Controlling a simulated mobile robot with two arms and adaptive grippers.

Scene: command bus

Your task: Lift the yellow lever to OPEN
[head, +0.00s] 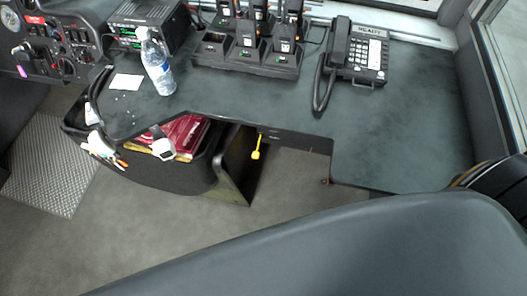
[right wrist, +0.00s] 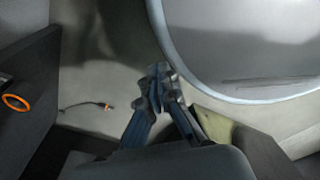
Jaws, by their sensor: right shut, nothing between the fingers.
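A small yellow lever (head: 257,148) hangs below the front edge of the dark desk, above the open recess. It points down, and no OPEN label is readable. My right gripper (right wrist: 160,72) shows in the right wrist view, with its fingertips together and nothing held. It is not visible in the head view, so its distance from the lever cannot be told. I cannot make out the yellow lever in the right wrist view. My left gripper is in neither view.
The desk (head: 420,130) carries a water bottle (head: 157,62), a radio charger rack (head: 245,58) and a telephone (head: 360,52). A dark seat back (head: 330,250) fills the foreground. Beside my gripper are an orange ring (right wrist: 15,102) and a curved pale-rimmed surface (right wrist: 240,45).

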